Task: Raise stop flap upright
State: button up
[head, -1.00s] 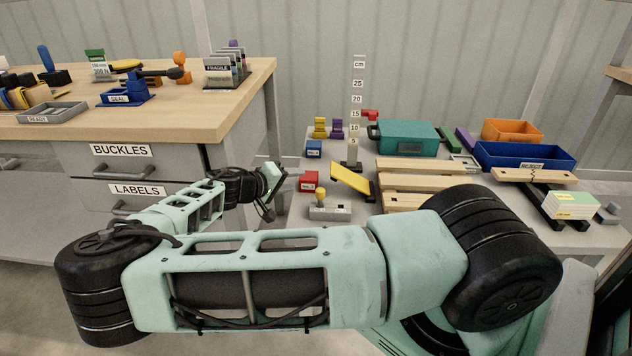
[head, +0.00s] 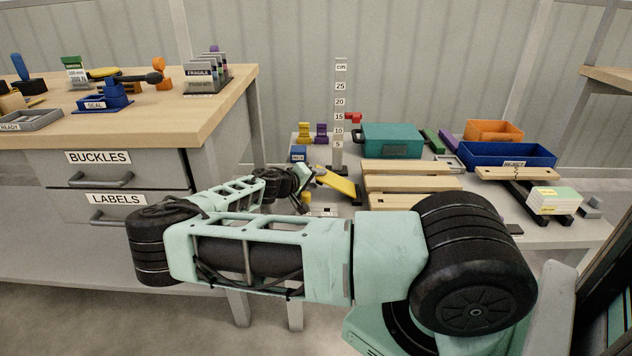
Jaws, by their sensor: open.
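The stop flap, a yellow plate (head: 335,184), stands tilted at the left end of the wooden slats, its left end higher than its right. My gripper (head: 308,178) is open at the flap's raised left end. It is small in the view, and I cannot tell whether it touches the flap. My forearm hides part of the table edge below it.
Wooden slats (head: 412,184) lie right of the flap. A height scale (head: 340,115) stands behind it. A teal case (head: 391,139), a blue reject bin (head: 508,154) and an orange bin (head: 494,131) stand farther back. A wooden workbench (head: 150,112) with drawers stands left.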

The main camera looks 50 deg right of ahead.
jog(key=shift+d+f, duration=0.1)
jog(key=shift+d, duration=0.15)
grip_shut()
jog(key=shift+r+p, duration=0.2)
jog(key=shift+p, duration=0.2)
